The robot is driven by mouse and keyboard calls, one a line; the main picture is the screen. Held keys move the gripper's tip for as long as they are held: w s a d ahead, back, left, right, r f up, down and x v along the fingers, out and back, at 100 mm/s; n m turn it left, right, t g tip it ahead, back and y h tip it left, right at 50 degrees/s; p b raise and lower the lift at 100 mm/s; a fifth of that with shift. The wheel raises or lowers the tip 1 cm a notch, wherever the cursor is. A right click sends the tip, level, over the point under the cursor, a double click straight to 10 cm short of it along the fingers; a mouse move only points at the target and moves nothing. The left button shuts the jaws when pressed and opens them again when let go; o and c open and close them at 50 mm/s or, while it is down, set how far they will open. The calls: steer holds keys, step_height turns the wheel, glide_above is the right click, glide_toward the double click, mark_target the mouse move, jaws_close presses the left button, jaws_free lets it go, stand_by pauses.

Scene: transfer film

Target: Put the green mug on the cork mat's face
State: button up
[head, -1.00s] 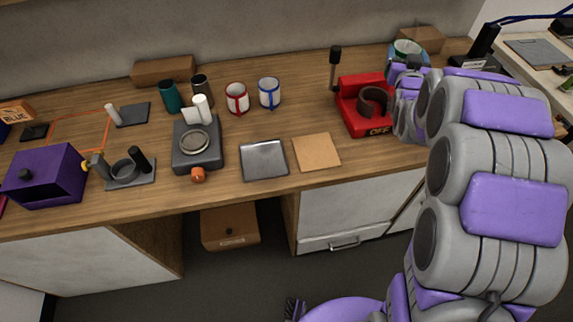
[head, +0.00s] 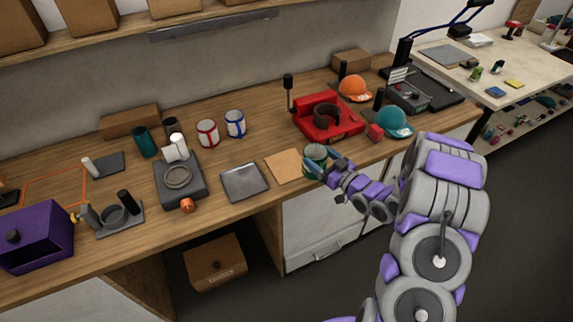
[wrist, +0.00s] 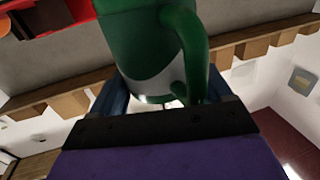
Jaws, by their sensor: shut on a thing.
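The green mug (head: 316,153) has a white patch on its side and sits between the fingers of my gripper (head: 328,170). In the wrist view the green mug (wrist: 152,45) fills the upper middle, its handle toward the right, and my gripper (wrist: 165,100) is shut on it. The cork mat (head: 283,167) is a tan square on the wooden table, just left of the mug. The mug is near the mat's right edge. I cannot tell whether it is over the mat or touching anything below.
A dark grey square tray (head: 244,182) lies left of the mat. A red press (head: 326,118) stands behind the mug. A teal cap (head: 393,123) is to the right. Red-banded (head: 207,133) and blue-banded (head: 235,124) mugs stand farther back. The table's front edge is close.

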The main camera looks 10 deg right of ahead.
steer(key=s+a+f+n+g+y, duration=0.1)
steer(key=s+f+n+g+y, duration=0.1)
steer(key=s, duration=0.5)
steer(key=w+a+f, duration=0.1)
steer(key=w, duration=0.4)
steer(key=w+a+f+b, duration=0.1)
steer(key=w+a+f, duration=0.1)
steer(key=w, duration=0.3)
steer(key=w+a+f, duration=0.2)
steer(key=w, duration=0.3)
steer(key=shift+f, duration=0.1)
steer(key=o, duration=1.4)
steer(key=shift+c, duration=0.2)
steer(key=p+v, duration=0.1)
steer(key=v, duration=1.1)
steer(key=shift+f, duration=0.2)
